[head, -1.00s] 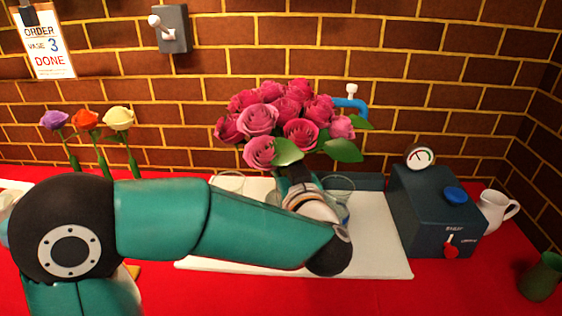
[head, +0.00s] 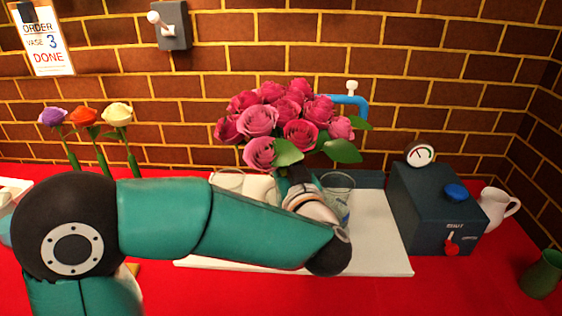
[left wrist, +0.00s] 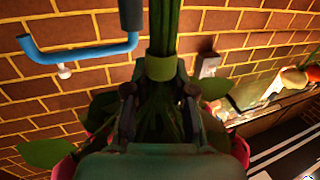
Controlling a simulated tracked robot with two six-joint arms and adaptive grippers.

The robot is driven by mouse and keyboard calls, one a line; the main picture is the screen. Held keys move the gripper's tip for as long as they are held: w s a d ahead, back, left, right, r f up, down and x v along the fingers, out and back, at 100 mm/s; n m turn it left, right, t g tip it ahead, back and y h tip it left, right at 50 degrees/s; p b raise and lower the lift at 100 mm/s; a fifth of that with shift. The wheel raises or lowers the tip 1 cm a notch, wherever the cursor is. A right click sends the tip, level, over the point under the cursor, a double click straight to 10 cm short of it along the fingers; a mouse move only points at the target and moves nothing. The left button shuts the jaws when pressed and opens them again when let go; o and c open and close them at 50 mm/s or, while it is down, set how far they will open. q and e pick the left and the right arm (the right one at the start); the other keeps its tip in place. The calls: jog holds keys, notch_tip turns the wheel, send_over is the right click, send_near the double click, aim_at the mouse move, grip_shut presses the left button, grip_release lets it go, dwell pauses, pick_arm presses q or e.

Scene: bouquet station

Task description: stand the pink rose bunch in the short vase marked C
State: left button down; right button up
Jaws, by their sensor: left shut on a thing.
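The pink rose bunch (head: 275,117) is upright above the white board (head: 375,235), with its blooms toward the brick wall. My left gripper (head: 300,182) is shut on its stems. In the left wrist view the green stems (left wrist: 165,30) with a green band (left wrist: 160,68) pass between the fingers (left wrist: 160,100). My arm hides the lower stems, and I cannot read which vase is marked C. My right gripper is out of view.
A dark blue box (head: 425,215) with a gauge and red lever stands right of the board. A white jug (head: 495,208) and a green jug (head: 541,275) are further right. A blue pipe (head: 350,100) is behind the roses. Several single roses (head: 85,117) stand at left.

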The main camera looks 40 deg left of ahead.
pick_arm(q)
jog(key=c, duration=0.9)
grip_release()
jog(key=shift+f, duration=0.1)
jog(key=v, duration=1.2)
